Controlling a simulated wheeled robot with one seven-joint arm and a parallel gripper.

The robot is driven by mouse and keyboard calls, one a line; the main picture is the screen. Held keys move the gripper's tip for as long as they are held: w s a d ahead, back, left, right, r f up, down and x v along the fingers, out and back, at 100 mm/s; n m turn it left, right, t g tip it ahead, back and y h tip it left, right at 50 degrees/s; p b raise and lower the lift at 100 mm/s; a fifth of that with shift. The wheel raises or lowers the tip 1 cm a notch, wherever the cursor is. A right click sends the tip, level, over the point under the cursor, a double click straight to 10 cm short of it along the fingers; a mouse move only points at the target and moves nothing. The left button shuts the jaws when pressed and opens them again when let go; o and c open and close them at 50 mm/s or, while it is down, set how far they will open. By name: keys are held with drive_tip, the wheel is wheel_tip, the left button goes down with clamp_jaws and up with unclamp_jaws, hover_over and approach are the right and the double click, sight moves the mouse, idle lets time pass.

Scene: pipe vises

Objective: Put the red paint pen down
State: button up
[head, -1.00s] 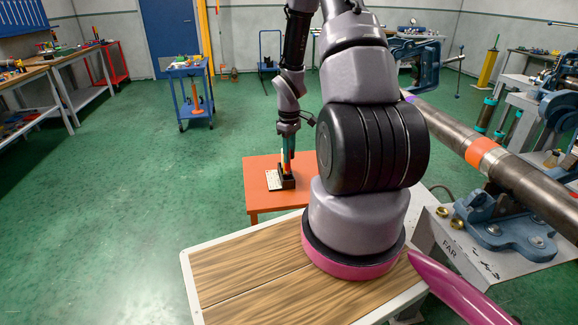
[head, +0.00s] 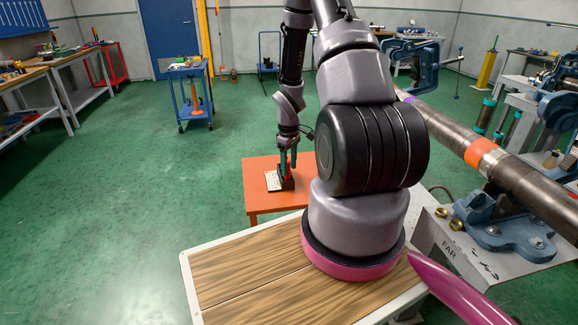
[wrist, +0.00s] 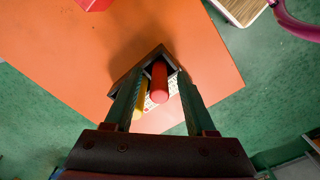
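The red paint pen (wrist: 159,84) is in the wrist view, its near end toward the camera. It stands at a dark angular holder (wrist: 152,58) on the orange table (wrist: 60,55); how deep it sits is hidden. My gripper (wrist: 158,92) has its two green fingers spread around the pen, with visible gaps on both sides. In the head view my gripper (head: 288,163) is low over the orange table (head: 262,200), just above the dark holder (head: 287,184).
A yellow item (wrist: 138,103) is beside the pen, near the left finger. A white dotted card (head: 272,181) lies left of the holder. A red object (wrist: 92,4) is at the wrist view's top edge. A wood-topped bench (head: 245,270) is in front; a large pipe (head: 520,180) runs at right.

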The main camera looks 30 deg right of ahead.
drive_tip(key=shift+r, duration=0.1)
drive_tip(key=s+a+r+m+t, duration=0.1)
drive_tip(key=s+a+r+m, duration=0.1)
drive_tip(key=r, duration=0.9)
drive_tip(key=s+a+r+m+t, duration=0.1)
drive_tip(key=a+r, duration=0.1)
drive_tip(key=r, duration=0.8)
drive_tip(key=s+a+r+m+t, duration=0.1)
drive_tip(key=s+a+r+m, duration=0.1)
drive_tip(key=r, duration=0.9)
drive_tip(key=s+a+r+m+t+y, duration=0.1)
drive_tip(key=s+a+r+m+t, duration=0.1)
drive_tip(key=s+a+r, duration=0.2)
drive_tip(key=s+a+r+m+t+y, duration=0.1)
drive_tip(key=s+a+r+m+t, duration=0.1)
drive_tip(key=s+r, duration=0.6)
drive_tip(key=shift+s+a+r+m, duration=0.4)
drive_tip(key=shift+s+a+m, duration=0.1)
drive_tip(key=shift+s+a, duration=0.5)
drive_tip(key=shift+d, duration=0.15)
